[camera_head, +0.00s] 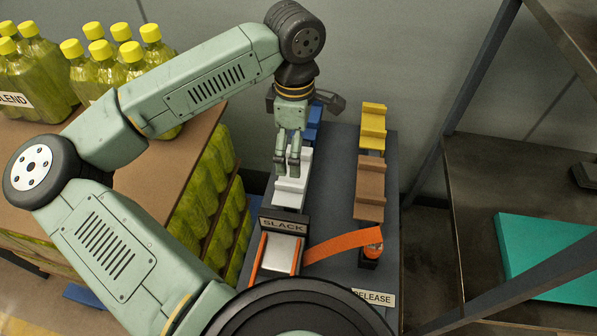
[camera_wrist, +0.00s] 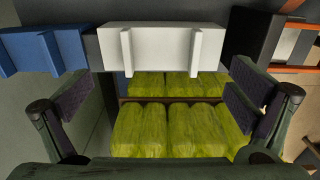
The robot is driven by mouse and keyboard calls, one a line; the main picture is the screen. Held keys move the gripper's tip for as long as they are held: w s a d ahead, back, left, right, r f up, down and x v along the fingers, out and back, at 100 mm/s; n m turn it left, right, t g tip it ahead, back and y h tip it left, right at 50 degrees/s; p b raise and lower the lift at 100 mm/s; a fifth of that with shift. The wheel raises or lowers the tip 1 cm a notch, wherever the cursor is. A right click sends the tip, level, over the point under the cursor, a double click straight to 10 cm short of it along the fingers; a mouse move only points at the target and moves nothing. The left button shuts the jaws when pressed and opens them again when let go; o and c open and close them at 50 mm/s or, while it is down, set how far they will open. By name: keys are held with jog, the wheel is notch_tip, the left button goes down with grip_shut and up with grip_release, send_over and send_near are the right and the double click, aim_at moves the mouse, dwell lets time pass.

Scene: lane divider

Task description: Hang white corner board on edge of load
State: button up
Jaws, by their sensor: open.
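The white corner board (camera_head: 290,192) lies in a row on the dark grey stand, between a blue board and the SLACK box. It also shows in the wrist view (camera_wrist: 160,48), with two upright ribs on it. My gripper (camera_head: 288,166) is over the white board in the head view, fingers pointing down. In the wrist view my gripper (camera_wrist: 165,97) is open, its fingers wide apart with nothing between them. The load is a stack of yellow-green bottles with brown sheets; its brown top edge (camera_head: 203,125) is left of the stand, partly hidden by my arm.
A blue board (camera_head: 313,122) is behind the white one. Yellow (camera_head: 372,130) and brown (camera_head: 369,187) boards stand to the right. A dark shelf with a teal slab (camera_head: 550,258) is at far right.

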aim_at(290, 192)
jog(key=shift+s+d+f+p, duration=0.15)
jog(key=shift+f+p, duration=0.25)
jog(key=shift+f, duration=1.15)
jog(key=shift+d+f+p, duration=0.15)
jog(key=shift+f+p, duration=0.25)
jog(key=shift+f, duration=1.1)
jog(key=shift+c, duration=0.4)
jog(key=c, duration=1)
jog(key=shift+c, duration=0.2)
